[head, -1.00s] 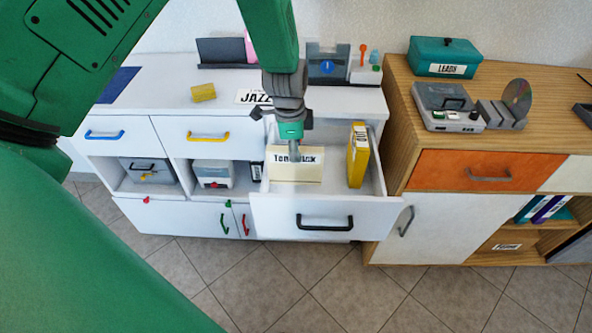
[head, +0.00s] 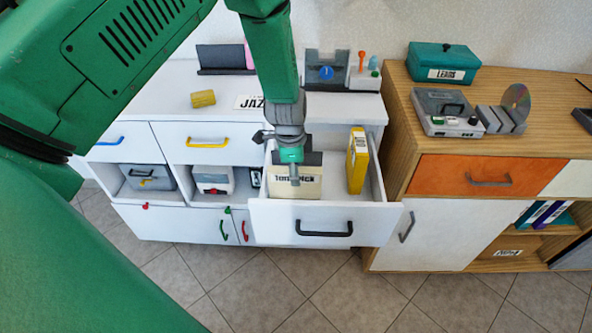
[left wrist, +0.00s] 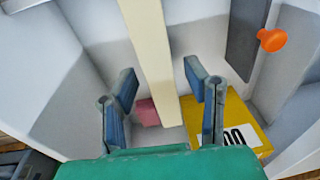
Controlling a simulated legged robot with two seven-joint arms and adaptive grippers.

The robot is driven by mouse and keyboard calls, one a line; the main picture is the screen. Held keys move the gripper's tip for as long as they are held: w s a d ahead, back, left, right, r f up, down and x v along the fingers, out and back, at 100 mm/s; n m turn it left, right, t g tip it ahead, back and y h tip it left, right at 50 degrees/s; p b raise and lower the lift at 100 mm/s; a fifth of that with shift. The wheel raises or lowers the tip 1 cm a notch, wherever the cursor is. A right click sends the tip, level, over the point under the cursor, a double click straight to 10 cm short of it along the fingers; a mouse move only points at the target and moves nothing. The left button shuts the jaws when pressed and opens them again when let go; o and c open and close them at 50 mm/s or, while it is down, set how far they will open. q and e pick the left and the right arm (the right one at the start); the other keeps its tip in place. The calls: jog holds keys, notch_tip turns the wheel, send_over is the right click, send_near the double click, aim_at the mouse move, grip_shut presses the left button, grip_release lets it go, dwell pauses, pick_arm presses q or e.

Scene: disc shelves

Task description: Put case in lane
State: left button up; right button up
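A cream case (head: 305,189) with a black-lettered label stands upright in the open white drawer (head: 270,222). My left gripper (head: 293,180) is over the drawer in the head view, in front of the label and partly hiding it. In the left wrist view the gripper's fingers (left wrist: 160,88) are spread on either side of a long cream edge (left wrist: 150,50), with gaps on both sides. A yellow case (head: 357,160) stands upright at the drawer's right side; it also shows in the left wrist view (left wrist: 235,118). My right gripper is not in view.
The drawer's front wall with a black handle (head: 324,230) stands below the gripper. A wooden cabinet (head: 400,120) stands close on the right. A pink patch (left wrist: 147,112) shows on the drawer floor. Some drawer floor between the two cases is clear.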

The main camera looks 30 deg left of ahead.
pick_arm(q)
jog(key=shift+r, duration=0.1)
notch_tip(320, 180, up, 12)
jog(key=s+p, duration=0.1)
jog(key=shift+s+a, duration=0.15)
jog(key=shift+a, duration=0.05)
dwell(0.7)
